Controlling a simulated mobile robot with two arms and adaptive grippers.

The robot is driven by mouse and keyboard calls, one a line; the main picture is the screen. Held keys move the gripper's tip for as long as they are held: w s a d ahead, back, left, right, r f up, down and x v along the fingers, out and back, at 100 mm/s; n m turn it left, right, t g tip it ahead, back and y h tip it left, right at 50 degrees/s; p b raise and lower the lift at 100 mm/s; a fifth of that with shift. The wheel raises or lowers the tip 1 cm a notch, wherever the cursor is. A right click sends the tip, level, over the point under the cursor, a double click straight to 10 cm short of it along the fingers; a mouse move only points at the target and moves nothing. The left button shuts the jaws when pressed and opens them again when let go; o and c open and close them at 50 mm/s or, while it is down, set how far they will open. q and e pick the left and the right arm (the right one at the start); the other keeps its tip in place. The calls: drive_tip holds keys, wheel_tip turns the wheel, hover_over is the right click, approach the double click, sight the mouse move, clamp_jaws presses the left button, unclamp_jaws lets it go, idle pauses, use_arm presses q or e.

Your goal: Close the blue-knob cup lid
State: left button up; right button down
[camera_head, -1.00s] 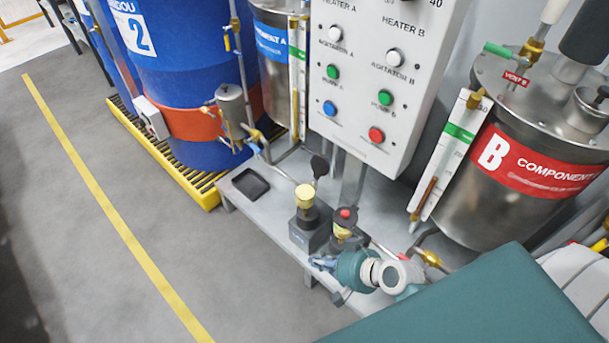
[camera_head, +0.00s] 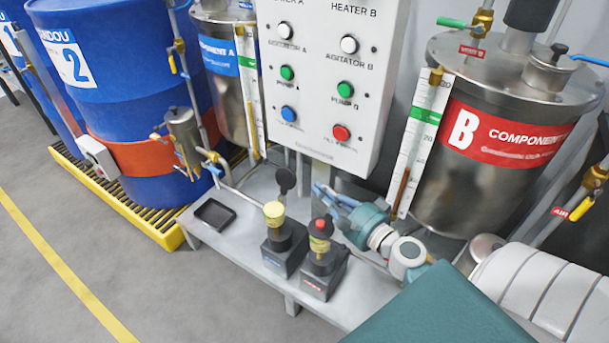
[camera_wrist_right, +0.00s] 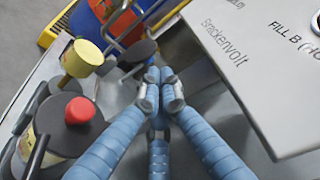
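My right gripper (camera_head: 322,192) has blue fingers and is behind the two small cups, below the control panel. In the right wrist view its fingertips (camera_wrist_right: 158,77) come together with nothing visible between them. A round dark lid (camera_head: 285,180) stands raised behind the yellow-topped cup (camera_head: 278,235). It also shows in the right wrist view (camera_wrist_right: 138,50), just beyond the fingertips; I cannot tell whether they touch. The red-topped cup (camera_head: 320,245) stands to the right of the yellow-topped one. I see no blue knob on either cup or the lid. My left gripper is out of view.
The control panel (camera_head: 320,80) hangs close above my right gripper. Metal tank B (camera_head: 490,150) stands to the right, blue drums (camera_head: 125,70) to the left. A black tray (camera_head: 215,213) lies on the grey bench (camera_head: 235,250). Pipes run behind the cups.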

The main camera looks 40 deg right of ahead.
sight(295, 183)
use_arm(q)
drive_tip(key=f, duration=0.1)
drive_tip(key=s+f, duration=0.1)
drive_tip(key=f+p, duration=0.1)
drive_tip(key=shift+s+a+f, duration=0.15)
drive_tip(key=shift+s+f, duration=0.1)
use_arm(e)
drive_tip(key=w, duration=1)
drive_tip(key=shift+a+f, duration=0.25)
drive_tip(key=shift+a, duration=0.05)
drive_tip(key=shift+s+a, duration=0.2)
drive_tip(key=shift+a, duration=0.3)
drive_tip(key=b, duration=0.1)
drive_tip(key=n+b, duration=0.1)
drive_tip(key=shift+s+a+r+t+b, duration=0.25)
drive_tip(key=shift+a+t+b, duration=0.05)
drive_tip(key=shift+a+b, duration=0.1)
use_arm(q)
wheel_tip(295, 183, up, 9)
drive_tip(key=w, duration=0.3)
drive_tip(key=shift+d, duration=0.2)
